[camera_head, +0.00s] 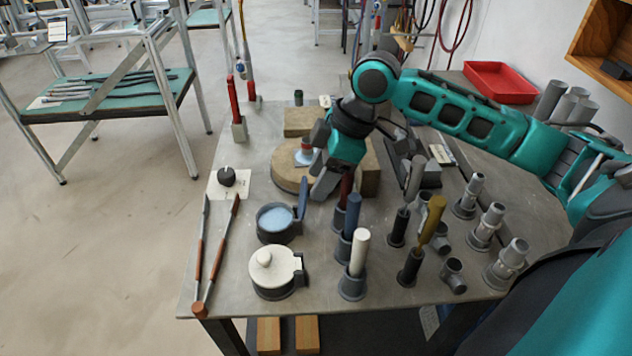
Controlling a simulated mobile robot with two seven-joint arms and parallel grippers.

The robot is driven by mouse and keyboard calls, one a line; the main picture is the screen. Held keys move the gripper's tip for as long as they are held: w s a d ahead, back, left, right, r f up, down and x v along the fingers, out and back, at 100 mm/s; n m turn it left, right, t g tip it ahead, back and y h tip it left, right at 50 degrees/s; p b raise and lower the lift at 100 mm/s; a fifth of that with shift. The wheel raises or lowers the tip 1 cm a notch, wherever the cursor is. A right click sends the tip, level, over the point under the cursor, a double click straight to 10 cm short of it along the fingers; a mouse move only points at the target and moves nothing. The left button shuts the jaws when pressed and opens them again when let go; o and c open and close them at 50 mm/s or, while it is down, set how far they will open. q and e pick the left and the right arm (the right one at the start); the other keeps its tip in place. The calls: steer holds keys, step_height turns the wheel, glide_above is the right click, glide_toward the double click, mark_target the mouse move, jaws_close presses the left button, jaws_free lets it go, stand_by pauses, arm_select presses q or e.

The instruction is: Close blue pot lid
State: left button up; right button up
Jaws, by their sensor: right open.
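The blue pot (275,221) stands on the workbench, a dark round pot with light blue contents showing. Its blue lid (303,198) stands up on the pot's right side, so the pot is open. My right gripper (317,162) is open above the round wooden disc, behind and a little right of the raised lid, and apart from it as far as I can tell. Part of the space between its fingers is hard to make out. My left gripper is not in view.
A white-lidded pot (275,270) stands in front of the blue pot. Upright handles in holders, including a blue one (352,212) and a white one (359,250), stand to the right. A wooden disc (285,176) lies behind. Long tongs (215,255) lie left.

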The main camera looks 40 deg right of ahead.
steer(key=shift+x, duration=1.25)
steer(key=shift+c, duration=0.5)
steer(key=shift+r, duration=0.1)
jaws_close()
